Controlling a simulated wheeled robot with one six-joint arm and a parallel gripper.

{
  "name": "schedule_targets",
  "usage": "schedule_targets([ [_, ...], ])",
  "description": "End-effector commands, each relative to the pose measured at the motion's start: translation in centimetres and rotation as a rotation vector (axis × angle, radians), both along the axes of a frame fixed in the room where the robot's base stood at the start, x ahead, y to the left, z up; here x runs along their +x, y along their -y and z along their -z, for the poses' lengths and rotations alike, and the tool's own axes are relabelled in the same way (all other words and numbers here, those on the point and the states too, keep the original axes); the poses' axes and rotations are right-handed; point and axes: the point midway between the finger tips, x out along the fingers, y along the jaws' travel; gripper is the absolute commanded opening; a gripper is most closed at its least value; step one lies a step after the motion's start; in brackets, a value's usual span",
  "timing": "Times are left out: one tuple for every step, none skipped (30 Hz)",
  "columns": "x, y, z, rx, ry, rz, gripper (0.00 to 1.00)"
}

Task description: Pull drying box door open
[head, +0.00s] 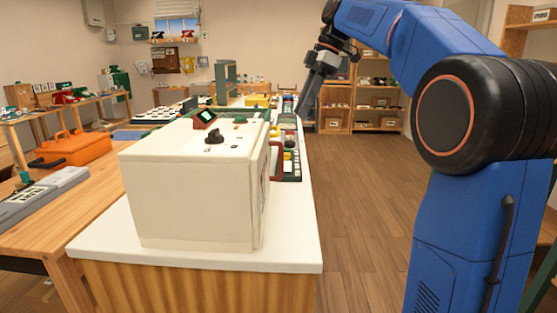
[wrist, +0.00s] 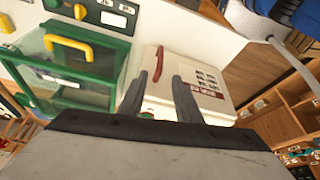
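The drying box (head: 190,190) is a cream-white box on the near end of the white counter. A dark knob and a small tilted display are on its top. Its door (head: 263,190) is on the right side, seen edge-on, and looks shut. The red door handle (head: 277,160) sticks out to the right; in the wrist view the handle (wrist: 158,62) stands upright on the white front, beside a printed panel. My gripper (head: 304,108) is above and beyond the box, apart from the handle. In the wrist view my gripper (wrist: 158,76) is open and empty, its fingers pointing toward the box front.
A green-framed glass case with a yellow handle (wrist: 70,45) stands beside the box in the wrist view. Trays with small parts (head: 290,160) lie along the counter behind the handle. An orange case (head: 72,150) is on the left bench. The wooden floor right of the counter is clear.

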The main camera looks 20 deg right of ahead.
Motion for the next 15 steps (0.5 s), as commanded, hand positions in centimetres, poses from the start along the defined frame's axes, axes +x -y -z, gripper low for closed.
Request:
schedule_targets([
  [-0.1,-0.3,0.5,0.0,-0.003,-0.001,0.31],
  [-0.1,-0.4,0.9,0.0,-0.003,-0.001,0.31],
  [0.0,-0.6,1.4,0.0,-0.002,0.0,0.31],
  [-0.1,-0.8,1.9,0.0,-0.003,0.0,0.31],
  [-0.1,-1.0,2.3,0.0,-0.002,0.0,0.31],
  [0.0,-1.3,3.0,0.0,-0.003,0.0,0.31],
  [0.0,-1.5,3.5,0.0,-0.003,0.0,0.31],
  [0.0,-1.7,4.0,0.0,-0.002,0.0,0.31],
  [0.0,-2.0,4.6,0.0,-0.003,0.0,0.31],
  [0.1,-2.2,5.1,0.0,-0.003,0.0,0.31],
  [0.1,-2.4,5.7,0.0,-0.003,0.0,0.31],
  [0.2,-2.6,6.3,0.0,-0.003,0.0,0.31],
  [0.2,-2.8,6.8,0.0,-0.003,0.001,0.31],
  [0.2,-3.0,7.3,0.0,-0.004,0.001,0.31],
  [0.2,-3.3,7.9,0.0,-0.004,0.001,0.31],
])
